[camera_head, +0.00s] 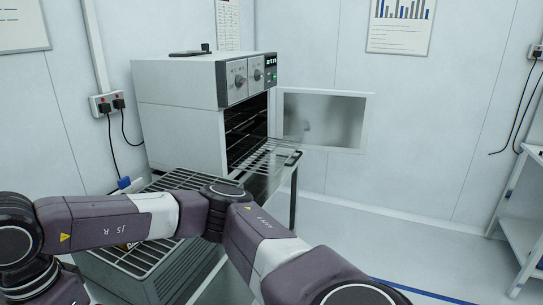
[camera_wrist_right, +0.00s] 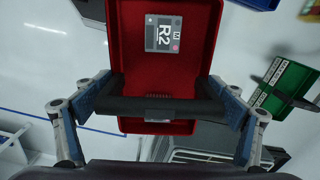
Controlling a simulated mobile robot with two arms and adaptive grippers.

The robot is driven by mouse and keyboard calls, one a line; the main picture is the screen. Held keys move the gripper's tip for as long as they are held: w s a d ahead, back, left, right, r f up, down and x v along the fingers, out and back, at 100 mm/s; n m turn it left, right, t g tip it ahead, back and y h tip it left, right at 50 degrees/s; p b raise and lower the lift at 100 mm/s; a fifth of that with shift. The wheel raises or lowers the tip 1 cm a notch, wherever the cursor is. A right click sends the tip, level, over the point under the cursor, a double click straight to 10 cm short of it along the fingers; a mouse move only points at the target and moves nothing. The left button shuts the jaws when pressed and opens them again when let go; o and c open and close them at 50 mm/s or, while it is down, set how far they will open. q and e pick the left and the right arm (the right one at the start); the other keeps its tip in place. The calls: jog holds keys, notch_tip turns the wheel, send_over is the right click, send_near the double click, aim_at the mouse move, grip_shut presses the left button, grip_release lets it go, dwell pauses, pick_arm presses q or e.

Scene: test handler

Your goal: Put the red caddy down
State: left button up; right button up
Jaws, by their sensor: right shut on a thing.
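The red caddy (camera_wrist_right: 127,45) is in the upper middle of the right wrist view. A grey square marked R2 (camera_wrist_right: 163,33) shows inside it. My right gripper (camera_wrist_right: 160,98) is shut on the caddy's dark handle bar, with one finger at each side of it. The head view shows my right arm crossing the foreground, but neither its gripper nor the caddy. What lies directly under the caddy is hidden. My left gripper is in neither view.
In the head view a grey oven (camera_head: 180,110) has its door (camera_head: 325,120) open and a wire shelf (camera_head: 265,158) sticking out. A slatted rack top (camera_head: 125,255) lies below my arm. A green holder (camera_wrist_right: 283,85) and a blue tray (camera_wrist_right: 262,4) show in the right wrist view.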

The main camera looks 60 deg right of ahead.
jog(key=s+d+f+n, duration=0.2)
jog(key=s+f+n, duration=0.3)
jog(key=f, duration=0.5)
jog(key=s+d+f+n, duration=0.2)
jog(key=s+f+n, duration=0.4)
jog(key=f+n, duration=0.4)
jog(key=shift+d+n, duration=0.25)
jog(key=shift+n, duration=0.05)
jog(key=shift+w, duration=0.1)
